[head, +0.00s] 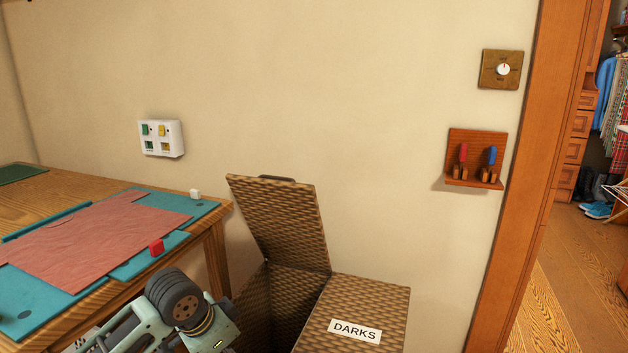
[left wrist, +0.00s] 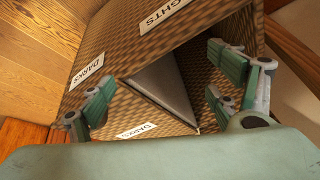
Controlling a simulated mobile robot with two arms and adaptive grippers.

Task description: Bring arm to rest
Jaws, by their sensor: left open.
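My left arm (head: 180,305) shows at the bottom of the head view, bent in front of the table and the hamper; its fingertips cannot be made out there. In the left wrist view my left gripper (left wrist: 158,88) is open, its fingers spread wide with nothing held between them. Beyond the fingers is a brown woven laundry hamper (left wrist: 215,35) with "LIGHTS" and "DARKS" labels. In the head view one hamper lid (head: 280,220) stands raised against the wall, and the "DARKS" lid (head: 375,305) is closed. My right gripper is not in view.
A switch panel (head: 162,138), a tool rack (head: 475,158) and a dial (head: 502,69) are on the wall. A doorway opens at the right.

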